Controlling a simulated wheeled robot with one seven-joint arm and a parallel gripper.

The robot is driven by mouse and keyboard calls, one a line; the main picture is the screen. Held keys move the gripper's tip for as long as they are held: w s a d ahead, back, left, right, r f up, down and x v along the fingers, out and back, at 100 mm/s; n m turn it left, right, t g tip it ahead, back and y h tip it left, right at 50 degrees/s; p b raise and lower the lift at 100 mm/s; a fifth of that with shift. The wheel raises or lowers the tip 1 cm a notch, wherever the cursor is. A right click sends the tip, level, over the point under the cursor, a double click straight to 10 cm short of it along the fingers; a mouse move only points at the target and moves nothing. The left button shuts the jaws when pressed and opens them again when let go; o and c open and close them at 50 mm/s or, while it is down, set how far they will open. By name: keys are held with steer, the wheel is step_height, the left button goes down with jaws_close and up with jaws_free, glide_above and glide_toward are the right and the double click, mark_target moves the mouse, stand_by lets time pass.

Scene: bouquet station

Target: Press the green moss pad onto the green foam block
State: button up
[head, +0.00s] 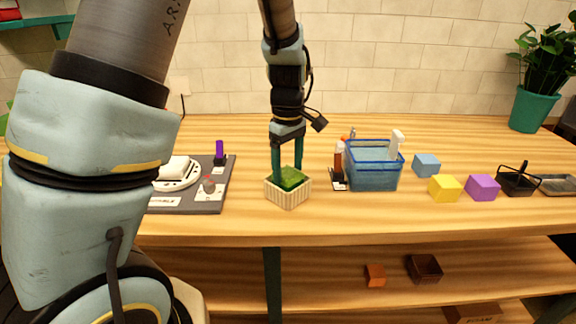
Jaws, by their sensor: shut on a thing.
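The green moss pad (292,179) shows as a dark green, mottled square at the top of a small cream ribbed basket (288,198) on the wooden table. My gripper (288,172) points straight down over the basket, with one teal finger on each side of the pad. It is shut on the moss pad. A lighter green edge shows beneath the pad inside the basket; I cannot tell whether it is the green foam block. Whether the pad touches what lies below it is also unclear.
Left of the basket is a grey mat (226,190) with a white device (176,176). To the right stand a blue bin (372,177) with bottles, a blue cube (427,166), a yellow cube (445,188) and a purple cube (483,187). Table in front of the basket is clear.

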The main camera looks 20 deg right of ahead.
stand_by(0.3)
steer(key=o, duration=1.2)
steer(key=shift+r+p, duration=2.9)
steer(key=shift+r, duration=0.1)
